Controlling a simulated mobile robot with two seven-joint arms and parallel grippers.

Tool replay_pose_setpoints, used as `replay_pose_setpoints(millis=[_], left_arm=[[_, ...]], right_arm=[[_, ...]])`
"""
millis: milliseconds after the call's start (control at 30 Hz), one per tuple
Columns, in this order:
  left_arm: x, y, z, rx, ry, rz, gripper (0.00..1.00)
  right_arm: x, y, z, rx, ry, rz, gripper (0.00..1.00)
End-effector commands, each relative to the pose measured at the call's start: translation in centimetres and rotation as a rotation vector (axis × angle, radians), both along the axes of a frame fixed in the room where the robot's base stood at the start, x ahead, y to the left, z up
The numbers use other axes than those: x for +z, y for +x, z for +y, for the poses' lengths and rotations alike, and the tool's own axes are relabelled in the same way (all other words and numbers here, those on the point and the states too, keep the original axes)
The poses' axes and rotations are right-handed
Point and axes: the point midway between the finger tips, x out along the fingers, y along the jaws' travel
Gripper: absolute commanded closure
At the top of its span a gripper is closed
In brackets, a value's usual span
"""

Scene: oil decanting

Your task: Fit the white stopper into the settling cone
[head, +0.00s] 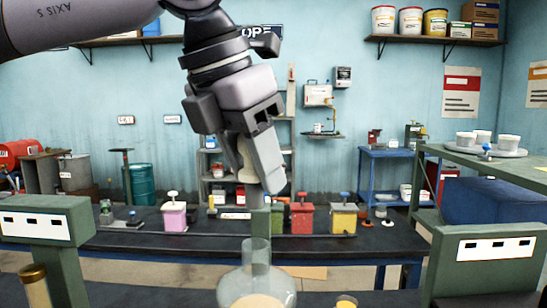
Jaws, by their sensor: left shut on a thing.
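My left gripper (252,174) comes down from the top of the head view, above the glass vessel. My right gripper is not in view.
Two green stands with white labelled panels (485,248) flank the vessel. A brass-capped bottle (34,284) is at the lower left and a small yellow-topped item (346,301) right of the vessel. A dark bench (350,246) behind carries pink, red and yellow containers.

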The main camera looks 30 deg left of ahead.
Motion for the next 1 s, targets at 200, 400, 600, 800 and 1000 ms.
replay_pose_setpoints(millis=[200, 400, 600, 800, 1000], left_arm=[[-1.2, 0.0, 0.0, -0.002, 0.000, 0.001, 0.93], [-2.7, 0.0, 0.0, -0.001, 0.000, 0.001, 0.93], [-3.6, 0.0, 0.0, 0.000, -0.001, -0.001, 0.93], [-3.7, 0.0, 0.0, 0.000, -0.001, -0.001, 0.93], [-3.7, 0.0, 0.0, 0.000, -0.001, -0.001, 0.93]], right_arm=[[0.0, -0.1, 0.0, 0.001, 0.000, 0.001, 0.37], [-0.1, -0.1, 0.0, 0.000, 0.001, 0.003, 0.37], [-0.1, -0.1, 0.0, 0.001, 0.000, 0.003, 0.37], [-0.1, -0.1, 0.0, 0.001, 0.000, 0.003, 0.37], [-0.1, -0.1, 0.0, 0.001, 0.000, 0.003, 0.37]])
